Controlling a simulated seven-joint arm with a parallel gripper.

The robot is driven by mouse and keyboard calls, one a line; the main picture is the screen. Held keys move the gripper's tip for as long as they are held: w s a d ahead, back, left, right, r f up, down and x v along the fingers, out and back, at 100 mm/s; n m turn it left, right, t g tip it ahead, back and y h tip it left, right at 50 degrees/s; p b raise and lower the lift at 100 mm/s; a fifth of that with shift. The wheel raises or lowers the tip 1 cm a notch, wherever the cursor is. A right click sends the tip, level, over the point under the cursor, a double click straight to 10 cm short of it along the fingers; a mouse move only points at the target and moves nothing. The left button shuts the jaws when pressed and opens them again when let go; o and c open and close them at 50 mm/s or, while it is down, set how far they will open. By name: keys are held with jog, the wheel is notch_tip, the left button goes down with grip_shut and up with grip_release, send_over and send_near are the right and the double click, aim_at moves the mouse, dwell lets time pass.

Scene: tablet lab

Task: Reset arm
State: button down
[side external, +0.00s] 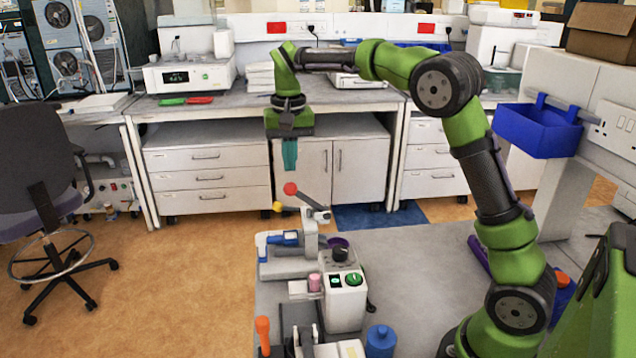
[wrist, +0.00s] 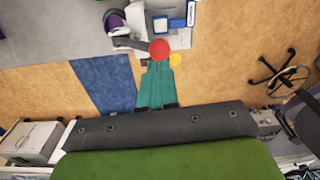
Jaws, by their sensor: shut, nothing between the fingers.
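My gripper (side external: 290,155) hangs pointing down from the end of my green arm in the side external view. Its teal fingers are together with nothing between them. It is above and beyond a small machine (side external: 290,262) that has a lever with a red ball knob (side external: 290,189) and a yellow knob (side external: 277,207). The red knob is just below the fingertips in the picture; I cannot tell the exact gap. In the wrist view, the teal fingers (wrist: 157,85) point toward the red knob (wrist: 159,50), with the yellow knob (wrist: 176,59) beside it.
A control box with a green knob (side external: 354,279), a blue bottle (side external: 381,341) and an orange-handled tool (side external: 262,335) stand on the grey work table (side external: 420,250). A blue bin (side external: 537,129) hangs at right. A bench (side external: 240,100) and a chair (side external: 40,200) stand beyond open floor.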

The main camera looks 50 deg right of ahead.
jog(key=s+a+n+t+y, duration=0.1)
jog(key=s+a+n+t, duration=0.1)
jog(key=s, duration=1)
jog(key=s+a+n+t+y, duration=0.1)
jog(key=s+a+t, duration=0.3)
jog(key=s, duration=0.8)
jog(key=shift+a+r+n+t, duration=0.15)
jog(key=shift+a+n+t, duration=0.3)
jog(key=shift+a, duration=0.6)
